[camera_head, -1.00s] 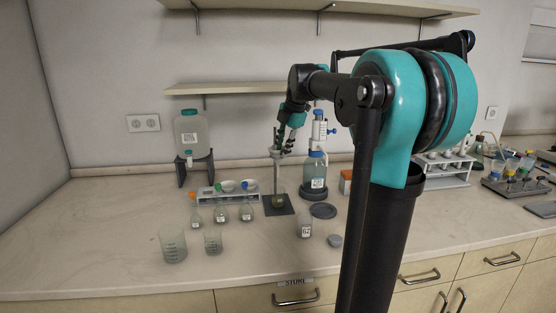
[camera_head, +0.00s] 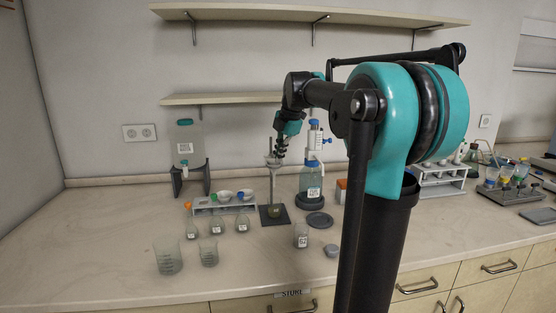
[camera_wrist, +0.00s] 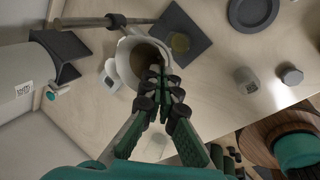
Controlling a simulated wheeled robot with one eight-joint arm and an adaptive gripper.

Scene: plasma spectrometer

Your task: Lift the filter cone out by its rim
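The brown filter cone (camera_wrist: 138,62) sits inside a white funnel (camera_wrist: 124,50) in the wrist view. The funnel hangs on a stand, over a small beaker (camera_head: 274,211). My gripper (camera_wrist: 164,76) is at the funnel's mouth, with its fingertips at the near right part of the rim and overlapping the cone's edge. The fingers are close together; I cannot tell whether paper is pinched between them. In the head view my gripper (camera_head: 278,155) is at the funnel's top, and the cone is too small to make out.
The stand's dark base (camera_wrist: 187,32) lies below. A dispenser bottle (camera_head: 311,183) stands just right of the stand. Several flasks and a rack (camera_head: 207,206) stand to the left. A water container (camera_head: 186,143) is farther left.

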